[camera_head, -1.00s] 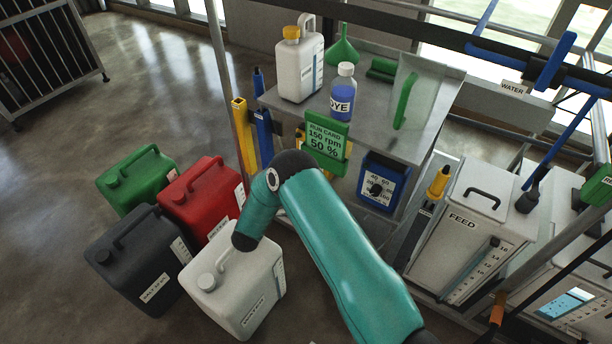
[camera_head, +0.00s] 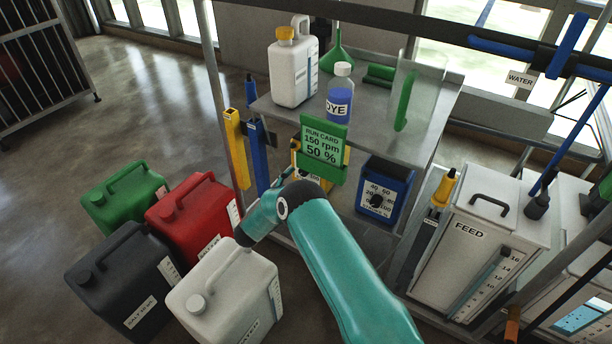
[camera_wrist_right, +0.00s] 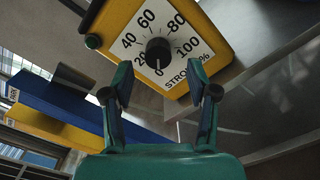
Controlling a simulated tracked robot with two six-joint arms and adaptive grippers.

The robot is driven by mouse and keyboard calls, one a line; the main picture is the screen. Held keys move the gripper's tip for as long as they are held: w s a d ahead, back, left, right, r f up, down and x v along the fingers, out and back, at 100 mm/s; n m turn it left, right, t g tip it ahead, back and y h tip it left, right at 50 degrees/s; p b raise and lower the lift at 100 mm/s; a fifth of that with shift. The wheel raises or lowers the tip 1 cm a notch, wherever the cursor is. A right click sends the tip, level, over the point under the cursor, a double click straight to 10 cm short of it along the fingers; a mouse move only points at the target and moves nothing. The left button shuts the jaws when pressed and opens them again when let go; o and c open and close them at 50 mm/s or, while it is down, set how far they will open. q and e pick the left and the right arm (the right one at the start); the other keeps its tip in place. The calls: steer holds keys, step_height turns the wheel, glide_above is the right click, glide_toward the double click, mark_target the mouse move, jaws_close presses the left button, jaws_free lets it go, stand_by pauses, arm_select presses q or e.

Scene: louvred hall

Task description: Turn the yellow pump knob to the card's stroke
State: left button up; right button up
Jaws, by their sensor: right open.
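The yellow pump (camera_head: 296,158) is mostly hidden behind the run card and my right arm in the head view. In the right wrist view its yellow housing (camera_wrist_right: 118,18) carries a white stroke dial marked up to 100, with a black knob (camera_wrist_right: 158,52) in the middle. The green run card (camera_head: 324,148) reads 150 rpm and 50 %. My right gripper (camera_wrist_right: 160,92) is open and empty, its two fingers apart just short of the knob. In the head view the right gripper (camera_head: 287,176) is partly hidden. My left gripper is out of view.
A dye bottle (camera_head: 340,95) and a white jug (camera_head: 293,72) stand on the bench above. Several canisters, including a red one (camera_head: 196,215), stand on the floor at left. The feed tank (camera_head: 480,235) is at right.

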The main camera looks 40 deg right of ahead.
mark_target(303, 175)
steer(key=x, duration=0.2)
steer(key=shift+w+d+f+b, duration=0.1)
steer(key=shift+d+b, duration=0.15)
steer(key=shift+b, duration=0.15)
steer(key=shift+w+d, duration=0.15)
steer(key=shift+d, duration=0.55)
steer(key=c, duration=1)
jaws_close()
